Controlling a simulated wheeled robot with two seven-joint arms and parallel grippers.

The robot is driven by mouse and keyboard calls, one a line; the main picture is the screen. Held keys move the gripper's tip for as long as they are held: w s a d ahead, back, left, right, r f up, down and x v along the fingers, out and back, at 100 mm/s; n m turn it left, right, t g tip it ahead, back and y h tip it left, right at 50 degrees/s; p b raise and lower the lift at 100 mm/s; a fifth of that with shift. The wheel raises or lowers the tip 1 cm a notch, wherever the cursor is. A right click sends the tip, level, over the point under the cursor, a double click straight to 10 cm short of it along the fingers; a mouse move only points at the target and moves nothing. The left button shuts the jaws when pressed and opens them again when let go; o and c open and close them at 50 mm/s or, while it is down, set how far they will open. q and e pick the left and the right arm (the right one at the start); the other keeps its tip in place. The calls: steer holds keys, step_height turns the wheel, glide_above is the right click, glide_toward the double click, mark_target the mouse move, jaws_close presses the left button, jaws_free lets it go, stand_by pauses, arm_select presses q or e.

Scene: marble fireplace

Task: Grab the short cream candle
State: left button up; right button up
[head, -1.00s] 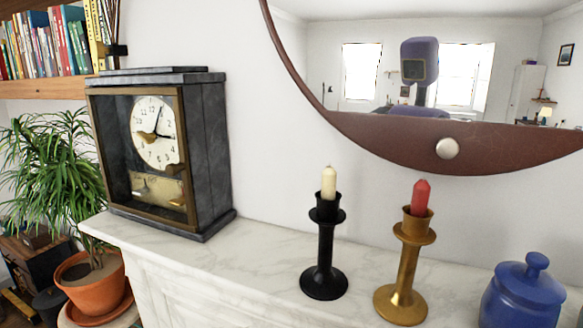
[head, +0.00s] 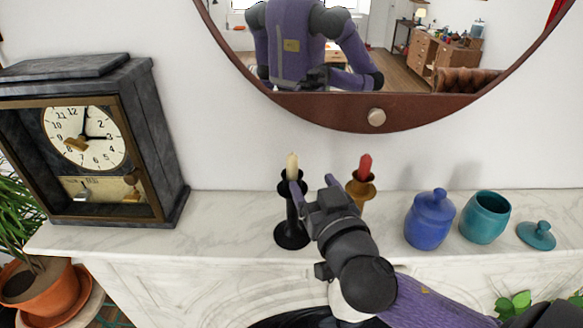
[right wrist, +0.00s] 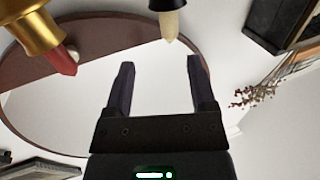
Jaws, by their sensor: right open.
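The short cream candle (head: 292,166) stands upright in a black candlestick (head: 290,238) on the mantel. In the right wrist view the cream candle (right wrist: 171,26) shows at the top, beyond the fingertips and roughly between their lines. My right gripper (head: 312,186) is in front of the black candlestick, just right of and below the candle. Its two fingers (right wrist: 160,65) are apart, with nothing between them. It hides part of the brass candlestick. My left gripper is not in view.
A red candle (head: 364,167) in a brass candlestick (head: 359,189) stands close on the right. Farther right are a blue jar (head: 429,222), a teal pot (head: 485,217) and a teal lid (head: 537,236). A clock (head: 95,145) stands left; the marble mantel (head: 215,225) between is clear. A mirror hangs above.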

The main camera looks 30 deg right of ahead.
mark_target(294, 168)
steer(key=w+b, duration=0.2)
steer(key=w+f+b, duration=0.1)
steer(key=w+b, duration=0.1)
steer(key=shift+w+d, duration=0.1)
steer(key=shift+w+r+b, duration=0.15)
steer(key=shift+w+b, duration=0.05)
steer(key=shift+b, duration=0.15)
steer(key=shift+w+d+r, duration=0.15)
steer(key=shift+w, duration=0.1)
steer(key=p+x, duration=0.2)
steer(key=x, duration=0.2)
steer(key=shift+w, duration=0.1)
steer(key=shift+w+a+f, duration=0.3)
steer(key=c, duration=0.3)
steer(key=shift+s+d, duration=0.1)
steer(key=shift+s, duration=0.05)
jaws_close()
